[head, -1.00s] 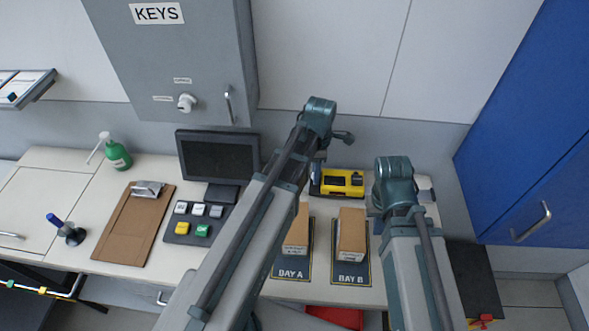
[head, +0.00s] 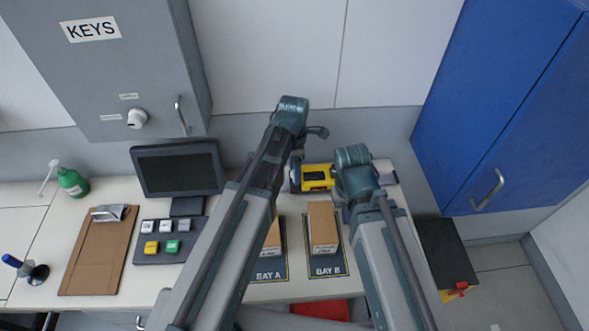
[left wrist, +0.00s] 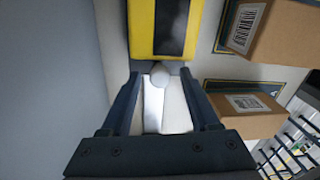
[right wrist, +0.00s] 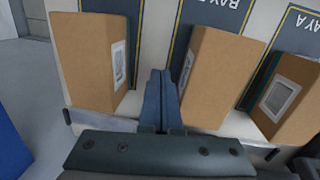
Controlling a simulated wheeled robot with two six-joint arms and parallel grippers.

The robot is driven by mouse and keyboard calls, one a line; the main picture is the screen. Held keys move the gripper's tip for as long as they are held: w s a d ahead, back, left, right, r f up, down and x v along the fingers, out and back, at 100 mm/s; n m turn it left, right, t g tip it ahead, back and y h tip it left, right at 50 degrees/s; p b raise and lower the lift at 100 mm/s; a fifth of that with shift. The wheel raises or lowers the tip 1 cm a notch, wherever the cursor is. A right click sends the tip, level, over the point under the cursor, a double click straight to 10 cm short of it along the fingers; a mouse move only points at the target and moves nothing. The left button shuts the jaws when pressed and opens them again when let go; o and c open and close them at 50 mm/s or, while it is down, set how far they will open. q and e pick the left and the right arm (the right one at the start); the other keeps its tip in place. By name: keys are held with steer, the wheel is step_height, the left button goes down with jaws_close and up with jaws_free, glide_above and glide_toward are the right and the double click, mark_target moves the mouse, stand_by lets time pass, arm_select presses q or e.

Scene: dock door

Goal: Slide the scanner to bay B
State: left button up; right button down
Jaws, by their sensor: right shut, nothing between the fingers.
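The yellow scanner (head: 318,177) with a dark screen sits at the back of the bench, behind the BAY B box (head: 323,228). It also shows at the top of the left wrist view (left wrist: 160,28). My left gripper (left wrist: 160,75) is open at the scanner's near end, its fingers either side of a pale round knob (left wrist: 160,76); I cannot tell if they touch it. The BAY B mat (head: 327,270) lies right of the BAY A mat (head: 268,274). My right gripper (right wrist: 160,73) is shut and empty, between two cardboard boxes; my arm hides it in the head view.
A box (head: 272,236) sits on the BAY A mat, and another box (right wrist: 90,60) stands beside BAY B. A monitor (head: 178,168), a button panel (head: 160,240) and a clipboard (head: 95,250) are to the left. A blue cabinet (head: 500,110) stands at right.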

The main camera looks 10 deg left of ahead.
arm_select(q)
step_height(320, 180, up, 14)
steer(key=p, duration=1.3)
steer(key=shift+w+a+p, duration=0.15)
steer(key=shift+w+p, duration=0.2)
steer(key=shift+p, duration=0.05)
arm_select(e)
step_height(320, 180, up, 14)
arm_select(q)
steer(key=shift+f, duration=0.15)
arm_select(e)
steer(key=shift+f, duration=0.15)
